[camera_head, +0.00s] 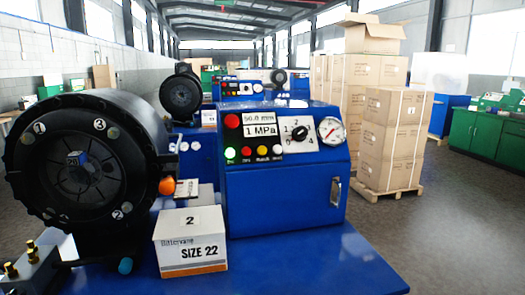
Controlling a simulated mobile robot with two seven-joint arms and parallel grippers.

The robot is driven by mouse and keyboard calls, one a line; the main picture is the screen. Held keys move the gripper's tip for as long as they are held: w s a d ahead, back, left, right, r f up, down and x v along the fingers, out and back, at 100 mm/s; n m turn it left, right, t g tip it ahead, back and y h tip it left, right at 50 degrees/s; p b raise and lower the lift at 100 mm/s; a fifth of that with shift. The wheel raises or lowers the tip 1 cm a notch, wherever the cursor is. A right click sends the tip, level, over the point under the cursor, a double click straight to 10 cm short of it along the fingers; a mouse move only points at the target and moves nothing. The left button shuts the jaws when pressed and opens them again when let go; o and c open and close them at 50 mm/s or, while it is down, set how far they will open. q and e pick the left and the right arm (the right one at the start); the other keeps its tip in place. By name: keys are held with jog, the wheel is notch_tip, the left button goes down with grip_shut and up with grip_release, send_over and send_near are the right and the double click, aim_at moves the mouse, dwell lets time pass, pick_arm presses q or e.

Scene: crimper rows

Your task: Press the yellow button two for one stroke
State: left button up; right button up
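The blue control box (283,190) of the crimper stands at the middle of the blue table. The green one looks lit. The labels below them are too small to read surely. The black round crimper head (85,205) is at the left. Neither gripper is in view, and nothing covers the yellow button.
A white box (190,240) marked SIZE 22 stands in front of the control box's left side. A larger red button (232,120), a dial (299,132) and a gauge (330,130) share the panel. Bare blue table (320,265) lies in front. Stacked cartons (390,140) stand behind right.

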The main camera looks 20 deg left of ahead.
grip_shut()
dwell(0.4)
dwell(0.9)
